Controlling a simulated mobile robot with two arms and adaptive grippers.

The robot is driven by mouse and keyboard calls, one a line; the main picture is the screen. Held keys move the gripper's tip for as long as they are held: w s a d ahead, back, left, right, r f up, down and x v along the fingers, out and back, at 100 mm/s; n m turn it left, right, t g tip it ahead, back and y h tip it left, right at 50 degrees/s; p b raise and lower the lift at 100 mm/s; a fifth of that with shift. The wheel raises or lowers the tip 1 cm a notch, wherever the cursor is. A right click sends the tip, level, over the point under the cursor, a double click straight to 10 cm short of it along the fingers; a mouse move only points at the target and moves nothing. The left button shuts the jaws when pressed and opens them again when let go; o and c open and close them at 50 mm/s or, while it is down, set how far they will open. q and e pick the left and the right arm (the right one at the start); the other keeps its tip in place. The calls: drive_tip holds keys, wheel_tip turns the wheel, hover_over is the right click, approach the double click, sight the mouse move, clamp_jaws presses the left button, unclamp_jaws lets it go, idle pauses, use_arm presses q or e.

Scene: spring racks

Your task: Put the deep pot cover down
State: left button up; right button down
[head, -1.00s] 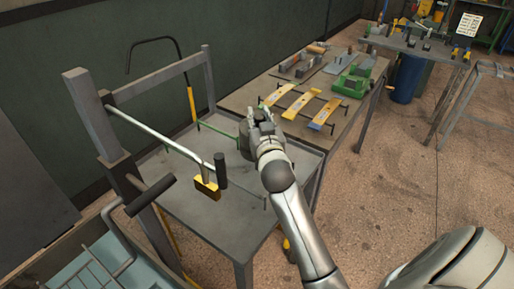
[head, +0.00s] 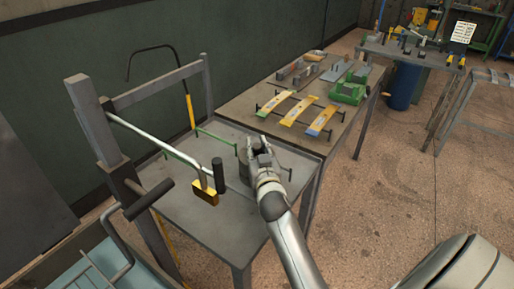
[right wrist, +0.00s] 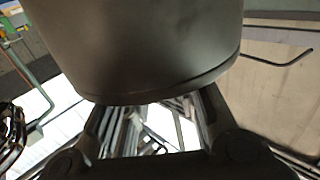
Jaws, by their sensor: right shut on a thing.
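The deep pot cover, a dark grey, rounded metal piece, fills the upper middle of the right wrist view (right wrist: 140,45). In the head view it shows small and partly hidden behind my gripper (head: 243,162), over the back right part of the grey metal table (head: 215,225). My right gripper (head: 258,147) is shut on the cover; its fingers come up from below at the cover's lower edge in the wrist view. I cannot tell whether the cover touches the tabletop. My left gripper is not in view.
A grey post frame with a bar and a yellow block (head: 205,198) stands at the table's left. A bench behind holds yellow and blue spring strips (head: 300,109) and a green block (head: 347,93). Bare tabletop lies in front of the cover. A blue-lined bin is lower left.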

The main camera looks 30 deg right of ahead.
drive_tip(key=shift+f, duration=0.15)
drive_tip(key=shift+f+b, duration=0.2)
drive_tip(key=shift+b, duration=0.1)
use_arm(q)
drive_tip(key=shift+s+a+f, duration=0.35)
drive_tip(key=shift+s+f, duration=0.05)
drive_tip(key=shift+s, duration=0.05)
use_arm(e)
drive_tip(key=c, duration=1.5)
unclamp_jaws()
drive_tip(key=shift+o, duration=1.3)
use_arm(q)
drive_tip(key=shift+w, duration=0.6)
use_arm(e)
drive_tip(key=shift+o, duration=0.3)
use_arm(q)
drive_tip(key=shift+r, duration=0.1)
